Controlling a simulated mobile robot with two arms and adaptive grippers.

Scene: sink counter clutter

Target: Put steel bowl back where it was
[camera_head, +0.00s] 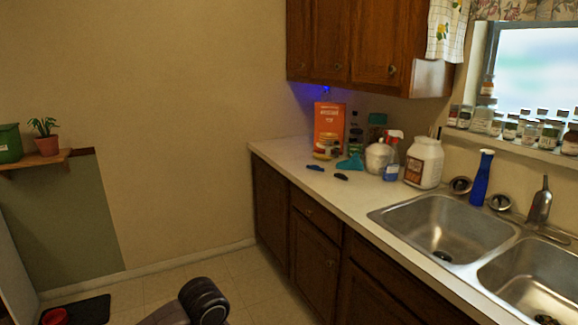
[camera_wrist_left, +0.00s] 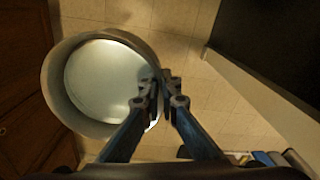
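The steel bowl (camera_wrist_left: 100,85) is large in the left wrist view, a round grey vessel with its pale inside facing the camera. My left gripper (camera_wrist_left: 161,88) has its two fingers close together on the bowl's right rim, with the rim between the fingertips. The bowl hangs over the tiled floor. The head view does not show the bowl or the left fingertips; only a dark part of my arm shows at its bottom edge. My right gripper is in neither view.
The counter (camera_head: 327,190) holds an orange box (camera_head: 328,128), a white tub (camera_head: 423,163), a spray bottle (camera_head: 391,158) and small dark items. A double sink (camera_head: 445,215) with a blue bottle (camera_head: 482,178) behind it is at right. The counter's front-left stretch is clear. A red bowl (camera_head: 55,316) sits on a black mat.

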